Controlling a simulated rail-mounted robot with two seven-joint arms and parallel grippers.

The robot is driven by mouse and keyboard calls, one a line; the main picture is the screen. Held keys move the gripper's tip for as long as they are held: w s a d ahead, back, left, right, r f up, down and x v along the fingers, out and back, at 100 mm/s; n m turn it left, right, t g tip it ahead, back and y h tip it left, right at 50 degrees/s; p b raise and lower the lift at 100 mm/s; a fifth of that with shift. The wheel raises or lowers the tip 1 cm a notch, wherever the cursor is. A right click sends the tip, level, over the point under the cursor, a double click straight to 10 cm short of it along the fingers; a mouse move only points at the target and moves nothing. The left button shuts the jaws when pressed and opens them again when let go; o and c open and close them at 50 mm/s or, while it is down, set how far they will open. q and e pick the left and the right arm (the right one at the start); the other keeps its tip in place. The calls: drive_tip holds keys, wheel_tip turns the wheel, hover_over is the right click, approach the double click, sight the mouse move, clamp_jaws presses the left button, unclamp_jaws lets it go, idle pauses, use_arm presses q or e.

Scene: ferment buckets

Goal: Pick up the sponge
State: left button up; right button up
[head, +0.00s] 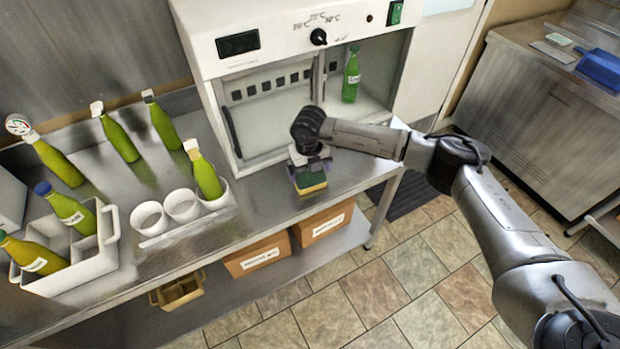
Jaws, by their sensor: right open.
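The sponge (311,185), yellow with a green top, lies on the steel bench near its front edge, in front of the white cabinet. My right gripper (309,170) points down directly over the sponge, with its jaws open. Its fingers are small in the picture and partly hide the sponge's back part. I cannot tell whether they touch it. My left gripper is not in view.
The white cabinet (230,70) stands close behind, with a green bottle (351,75) inside. At left are several green bottles, a white crate (84,277) and a rack of white cups (184,205). Cardboard boxes (258,257) sit on the lower shelf.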

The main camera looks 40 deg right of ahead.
wheel_tip(320, 180, down, 2)
drive_tip(key=shift+f, duration=0.5)
drive_tip(key=shift+c, duration=0.3)
drive_tip(key=c, duration=0.5)
drive_tip(key=shift+r, duration=0.15)
